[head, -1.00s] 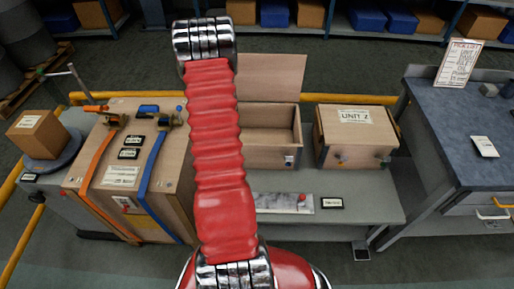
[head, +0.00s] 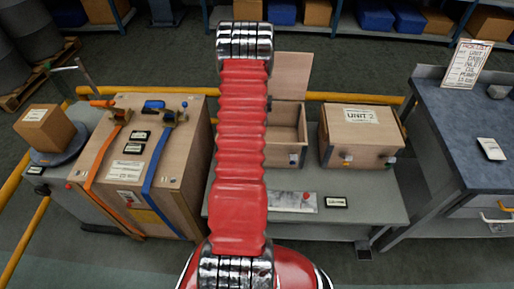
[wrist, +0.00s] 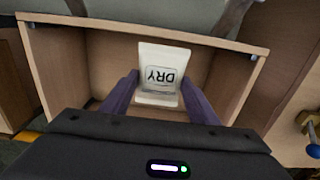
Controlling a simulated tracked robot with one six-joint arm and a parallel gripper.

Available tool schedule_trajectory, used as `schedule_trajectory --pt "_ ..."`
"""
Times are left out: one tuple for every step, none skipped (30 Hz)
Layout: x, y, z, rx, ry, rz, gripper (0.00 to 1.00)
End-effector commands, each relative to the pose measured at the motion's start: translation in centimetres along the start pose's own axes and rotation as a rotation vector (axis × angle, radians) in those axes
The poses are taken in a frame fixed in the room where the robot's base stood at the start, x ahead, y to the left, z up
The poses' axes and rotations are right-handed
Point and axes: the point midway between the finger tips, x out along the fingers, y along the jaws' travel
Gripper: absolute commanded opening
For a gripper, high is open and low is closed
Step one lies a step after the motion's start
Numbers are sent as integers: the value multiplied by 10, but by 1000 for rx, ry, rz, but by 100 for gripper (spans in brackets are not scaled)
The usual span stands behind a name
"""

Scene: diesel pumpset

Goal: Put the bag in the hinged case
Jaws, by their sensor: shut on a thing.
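The white bag (wrist: 162,76), printed DRY, is held between the two purple fingers of my gripper (wrist: 161,98) in the wrist view. Its print appears upside down. The bag is over the open interior of the hinged case, with wooden walls (wrist: 45,65) around it; how far it is above the floor of the case I cannot tell. In the head view the hinged case (head: 298,158) stands on the grey bench with its lid (head: 290,75) raised at the back. My red arm hides its left part, my gripper and the bag there.
A closed wooden box marked UNIT 2 (head: 362,140) stands right of the case. A large strapped crate (head: 150,165) stands to the left; its blue lever (wrist: 313,151) shows in the wrist view. A metal plate (head: 293,202) lies in front. A blue-topped workbench (head: 465,140) is far right.

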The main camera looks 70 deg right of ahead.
Motion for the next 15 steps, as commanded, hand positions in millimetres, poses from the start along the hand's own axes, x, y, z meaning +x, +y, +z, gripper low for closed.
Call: schedule_trajectory --pt "11 0 1 0 -4 0 26" --pt "17 0 1 0 -4 0 26" --pt "24 0 1 0 -3 0 26" --pt "30 0 1 0 -4 0 26" --pt "36 0 1 0 -4 0 26" --pt "43 0 1 -1 -2 0 26" --pt "49 0 1 -1 -3 0 26" --pt "54 0 0 -1 -3 0 26" --pt "62 0 1 -1 -3 0 26" --pt "68 0 1 -1 -3 0 26" --pt "73 0 1 -1 -2 0 26" --pt "81 0 1 -1 -3 0 26" --pt "86 -1 1 -1 -3 0 26" --pt "92 -1 1 -1 -2 0 26" --pt "98 -1 1 -1 -2 0 26"
